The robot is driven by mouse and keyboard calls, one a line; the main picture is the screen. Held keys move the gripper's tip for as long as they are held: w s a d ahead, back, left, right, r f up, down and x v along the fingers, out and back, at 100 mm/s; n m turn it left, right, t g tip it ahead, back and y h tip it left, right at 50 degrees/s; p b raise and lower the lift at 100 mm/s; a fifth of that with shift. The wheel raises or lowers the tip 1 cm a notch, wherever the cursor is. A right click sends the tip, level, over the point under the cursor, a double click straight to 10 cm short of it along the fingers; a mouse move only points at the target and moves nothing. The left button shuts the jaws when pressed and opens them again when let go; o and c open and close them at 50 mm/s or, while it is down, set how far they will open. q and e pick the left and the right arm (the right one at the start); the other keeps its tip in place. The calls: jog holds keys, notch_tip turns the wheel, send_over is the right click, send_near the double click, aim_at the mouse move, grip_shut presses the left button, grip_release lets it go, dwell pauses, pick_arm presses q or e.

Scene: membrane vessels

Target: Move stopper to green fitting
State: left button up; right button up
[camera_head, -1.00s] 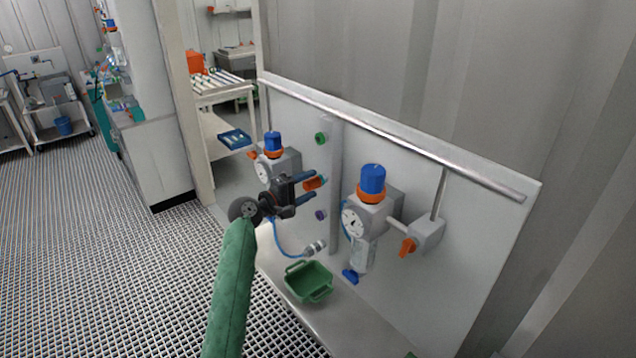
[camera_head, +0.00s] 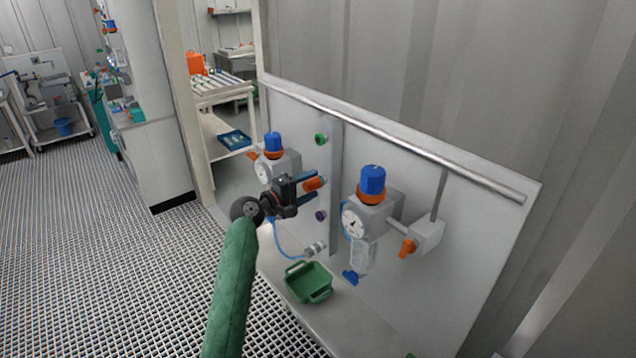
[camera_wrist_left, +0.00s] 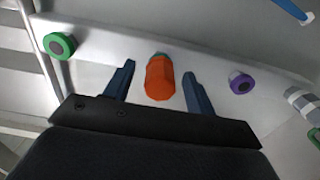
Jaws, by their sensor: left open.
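The orange stopper (camera_head: 314,183) sits on a fitting on the wall strip, between the green and purple fittings; a bit of teal shows behind it. In the left wrist view the stopper (camera_wrist_left: 159,79) lies between the two blue fingers. My left gripper (camera_head: 312,187) is open around it, with a finger on each side and gaps visible in the wrist view (camera_wrist_left: 158,84). The green fitting (camera_head: 320,139) is higher on the strip; its dark centre shows in the wrist view (camera_wrist_left: 59,46). My right gripper is not in view.
The purple fitting (camera_head: 320,215) is below the stopper. A gauge unit with a blue knob (camera_head: 372,180) stands to the right, another (camera_head: 273,142) behind my gripper. A green bin (camera_head: 309,283) and a hose connector (camera_head: 314,248) are below.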

aim_at(305, 187)
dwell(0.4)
pick_arm(q)
grip_shut()
jog(key=shift+a+f, duration=0.1)
jog(key=shift+a, duration=0.05)
jog(key=shift+v, duration=0.8)
jog(key=shift+s, duration=0.15)
jog(key=shift+a, duration=0.15)
jog(key=shift+s+a, duration=0.4)
jog(key=shift+a, duration=0.05)
jog(key=shift+a, duration=0.1)
